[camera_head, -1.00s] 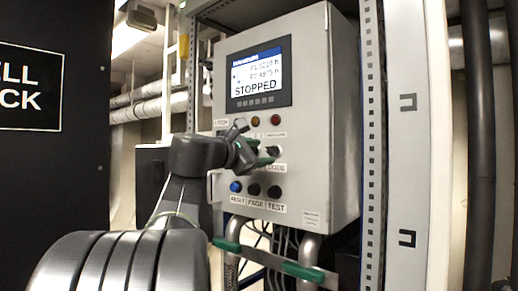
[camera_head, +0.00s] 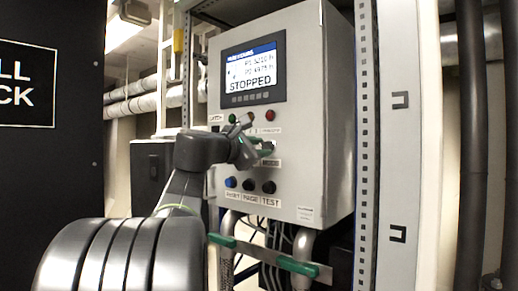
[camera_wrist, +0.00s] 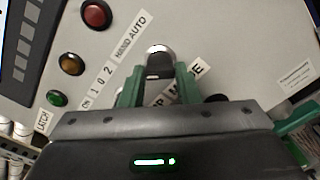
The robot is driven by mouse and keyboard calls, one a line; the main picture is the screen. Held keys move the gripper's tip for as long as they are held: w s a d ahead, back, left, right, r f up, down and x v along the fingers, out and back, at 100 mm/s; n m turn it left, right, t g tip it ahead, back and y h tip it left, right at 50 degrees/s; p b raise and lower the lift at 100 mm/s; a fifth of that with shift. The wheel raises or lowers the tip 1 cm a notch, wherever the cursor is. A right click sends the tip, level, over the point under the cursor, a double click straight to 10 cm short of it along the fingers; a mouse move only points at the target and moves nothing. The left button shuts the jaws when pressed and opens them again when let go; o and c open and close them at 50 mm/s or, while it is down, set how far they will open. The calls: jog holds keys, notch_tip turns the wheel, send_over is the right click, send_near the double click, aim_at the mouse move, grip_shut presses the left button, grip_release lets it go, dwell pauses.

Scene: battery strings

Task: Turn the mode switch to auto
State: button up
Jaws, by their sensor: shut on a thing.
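The mode switch is a dark knob with a bright silver rim (camera_wrist: 160,60) on the grey control panel (camera_wrist: 235,40). In the wrist view it sits between my gripper's green fingertips (camera_wrist: 158,82), which are shut on it. A "HAND 0 AUTO" label (camera_wrist: 130,38) lies beside the knob, up and left of it. In the head view my gripper (camera_head: 263,147) is at the panel's middle row, and its fingers partly cover the knob. Which label the knob points to cannot be told clearly.
A screen reading "STOPPED" (camera_head: 252,70) is above. Red (camera_wrist: 96,14), amber (camera_wrist: 71,63) and green (camera_wrist: 57,98) round buttons or lamps are nearby. A blue button (camera_head: 231,182) and dark controls lie below. A rack post (camera_head: 368,140) stands right.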

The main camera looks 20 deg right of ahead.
jog(key=shift+f, duration=0.1)
jog(key=m+b, duration=0.9)
jog(key=m, duration=0.8)
jog(key=shift+m, duration=0.3)
jog(key=shift+m+b, duration=0.3)
jog(key=o, duration=1)
